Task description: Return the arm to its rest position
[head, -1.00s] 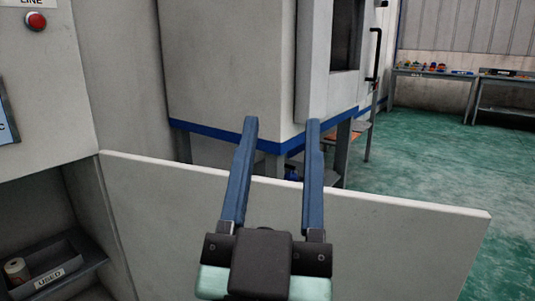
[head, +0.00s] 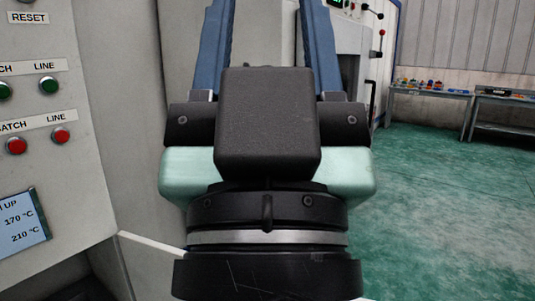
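My gripper (head: 268,30) is large and close in the middle of the head view, pointing up the picture. Its two blue fingers stand wide apart with nothing between them, so it is open and empty. The fingertips run out of the top edge. The black and pale green gripper body and the black wrist with a silver ring fill the centre. The rest of my arm is out of view below.
A grey control panel (head: 88,120) with green and red buttons and a small screen (head: 22,228) stands close on the left. A pale machine (head: 350,45) is behind my gripper. Workbenches (head: 430,93) with small parts stand far right. Green floor (head: 450,210) is clear at right.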

